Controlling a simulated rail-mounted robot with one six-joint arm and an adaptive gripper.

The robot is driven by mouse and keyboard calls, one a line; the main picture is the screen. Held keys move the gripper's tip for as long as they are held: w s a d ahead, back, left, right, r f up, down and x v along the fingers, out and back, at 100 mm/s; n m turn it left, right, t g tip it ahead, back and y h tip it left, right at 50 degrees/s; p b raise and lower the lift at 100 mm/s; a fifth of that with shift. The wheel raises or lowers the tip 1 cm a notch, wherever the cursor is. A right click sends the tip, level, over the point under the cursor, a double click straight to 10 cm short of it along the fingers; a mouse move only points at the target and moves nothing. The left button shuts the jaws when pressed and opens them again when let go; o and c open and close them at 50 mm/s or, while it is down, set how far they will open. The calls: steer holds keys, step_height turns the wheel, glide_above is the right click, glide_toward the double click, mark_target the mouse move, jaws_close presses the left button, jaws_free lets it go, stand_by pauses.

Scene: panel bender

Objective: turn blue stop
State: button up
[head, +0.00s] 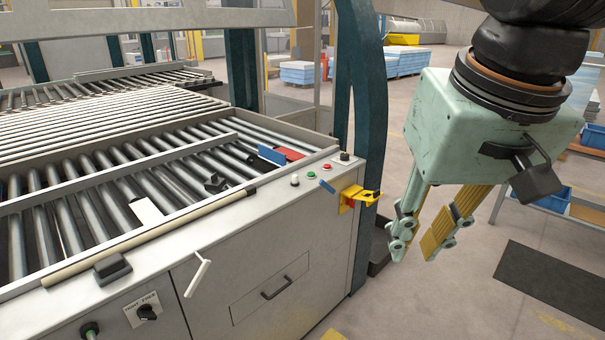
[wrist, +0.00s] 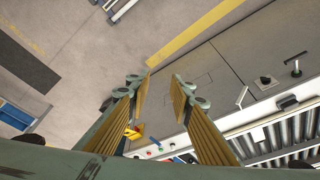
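A blue flat stop (head: 271,155) stands tilted over the rollers near the far right corner of the roller table, beside a red piece (head: 289,154). A smaller blue lever (head: 327,186) sits on the panel edge by the buttons; I cannot tell for certain which blue part is the named stop. My gripper (head: 414,248) hangs right of the table, over the floor, apart from both. In the wrist view my gripper (wrist: 157,85) is open, with nothing between its fingers. Small blue parts show low between the fingers there, partly hidden by them.
A yellow bracket (head: 358,196) juts from the table's right corner, near red and green buttons. A white handle (head: 197,276) sticks out of the front. A dark teal post (head: 366,120) rises behind the corner. The floor under my gripper is clear.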

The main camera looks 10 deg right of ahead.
steer(key=w+r+m+p, duration=0.1)
steer(key=w+r+p, duration=0.2)
steer(key=w, duration=0.5)
steer(key=w+r+m+p, duration=0.1)
steer(key=w+r+p, duration=0.25)
steer(key=w, duration=0.55)
steer(key=m+g+p, duration=0.3)
steer(key=m+p, duration=0.4)
steer(key=p, duration=1.1)
glide_above(325, 183)
steer(key=w, duration=0.1)
step_height(325, 183, down, 17)
steer(key=shift+d+r, duration=0.15)
steer(key=shift+r, duration=0.05)
steer(key=shift+f, duration=0.2)
steer(key=shift+f+p, duration=0.7)
steer(key=shift+f, duration=6)
steer(key=shift+c, duration=0.2)
